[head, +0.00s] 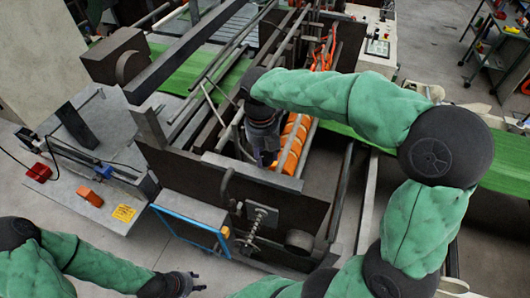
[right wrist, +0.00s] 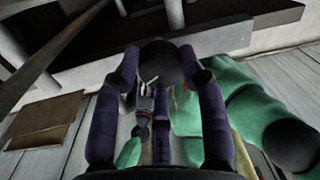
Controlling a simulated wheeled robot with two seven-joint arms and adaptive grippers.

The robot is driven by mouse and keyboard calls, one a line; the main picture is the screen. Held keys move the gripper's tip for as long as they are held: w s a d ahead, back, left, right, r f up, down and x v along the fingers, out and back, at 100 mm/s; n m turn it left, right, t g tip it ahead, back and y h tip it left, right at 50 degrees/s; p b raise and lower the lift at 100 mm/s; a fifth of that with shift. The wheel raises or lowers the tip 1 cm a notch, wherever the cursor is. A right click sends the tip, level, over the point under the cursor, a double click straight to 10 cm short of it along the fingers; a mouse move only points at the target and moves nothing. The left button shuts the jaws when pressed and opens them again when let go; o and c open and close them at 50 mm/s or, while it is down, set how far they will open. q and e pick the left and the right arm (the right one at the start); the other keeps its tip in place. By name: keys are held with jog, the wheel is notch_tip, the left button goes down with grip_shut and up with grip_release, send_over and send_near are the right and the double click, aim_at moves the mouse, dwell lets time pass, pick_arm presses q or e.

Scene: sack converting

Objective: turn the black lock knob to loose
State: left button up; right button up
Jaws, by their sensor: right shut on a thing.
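The black lock knob (right wrist: 160,62) shows in the right wrist view as a dark round head between the fingertips of my right gripper (right wrist: 164,72). The purple fingers stand on both sides of it and are shut on it. In the head view my right gripper (head: 264,152) points down into the machine beside the orange rolls, and the knob is hidden there. The knob's loose or tight setting cannot be read. My left gripper (head: 192,283) is low in the head view, in front of the machine, with its small fingers apart and nothing between them.
A spring-loaded screw (head: 257,226) stands on the machine's front. Orange rolls (head: 291,148) lie right of my right gripper. A blue-edged panel (head: 190,222) juts out near my left gripper. A side table (head: 100,185) is at left.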

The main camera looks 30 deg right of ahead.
jog(key=o, duration=1.1)
jog(key=shift+s+f, duration=0.1)
jog(key=shift+f, duration=0.05)
jog(key=shift+o, duration=0.2)
jog(key=shift+r, duration=0.2)
jog(key=shift+r, duration=0.3)
notch_tip(320, 180, up, 11)
jog(key=shift+w+a, duration=0.3)
jog(key=shift+a, duration=0.05)
